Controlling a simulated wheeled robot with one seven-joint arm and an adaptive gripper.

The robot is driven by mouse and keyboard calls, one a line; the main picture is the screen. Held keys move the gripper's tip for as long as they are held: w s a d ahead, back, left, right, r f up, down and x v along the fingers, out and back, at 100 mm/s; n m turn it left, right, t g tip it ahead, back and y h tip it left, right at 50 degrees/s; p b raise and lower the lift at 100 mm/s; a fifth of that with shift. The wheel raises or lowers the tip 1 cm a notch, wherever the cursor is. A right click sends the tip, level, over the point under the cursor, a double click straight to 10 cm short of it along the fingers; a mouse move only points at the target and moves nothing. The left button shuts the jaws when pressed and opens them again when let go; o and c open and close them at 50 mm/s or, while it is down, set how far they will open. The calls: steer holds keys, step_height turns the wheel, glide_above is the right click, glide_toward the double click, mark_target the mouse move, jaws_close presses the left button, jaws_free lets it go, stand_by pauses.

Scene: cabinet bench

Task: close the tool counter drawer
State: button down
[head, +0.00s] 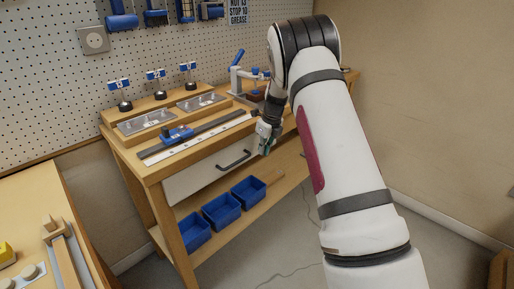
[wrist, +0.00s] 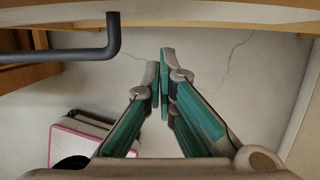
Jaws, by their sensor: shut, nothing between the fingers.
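The tool counter drawer (head: 196,181) has a pale front set under the wooden counter top. Its dark bar handle (head: 233,160) faces the room, and the handle also shows at the upper left of the wrist view (wrist: 65,54). I cannot tell how far out the drawer stands. My gripper (head: 265,148) hangs near the right end of the drawer front, to the right of the handle. In the wrist view my gripper (wrist: 160,68) is shut and empty, with its fingertips apart from the handle.
The counter (head: 144,169) carries metal trays, a rail with a blue slider (head: 176,134) and a small press (head: 246,75). Blue bins (head: 221,211) sit on the lower shelf. Another bench (head: 30,205) stands at the left. Open floor lies in front of the counter.

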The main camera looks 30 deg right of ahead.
steer(key=s+p+v, duration=0.1)
steer(key=v, duration=0.9)
steer(key=shift+d, duration=0.15)
steer(key=s+a+r+n+y, duration=0.1)
steer(key=s+a+r+n, duration=0.65)
steer(key=s, duration=0.35)
steer(key=s+a+r+n, duration=0.7)
steer(key=s+r+n, duration=0.15)
steer(key=s, duration=0.25)
steer(key=s+a+f+n+g+h, duration=0.1)
steer(key=s+a+n, duration=0.1)
steer(key=s+n, duration=0.85)
steer(key=s+a+f+n+h, duration=0.15)
steer(key=s+n, duration=0.45)
steer(key=s, duration=1)
step_height(320, 180, up, 14)
steer(key=t+p, duration=0.2)
steer(key=p, duration=1.1)
steer(key=shift+w+t, duration=0.2)
steer(key=shift+t, duration=0.1)
steer(key=shift+a+r+m+y, duration=0.1)
steer(key=shift+a+m+y, duration=0.05)
steer(key=shift+m+y, duration=0.1)
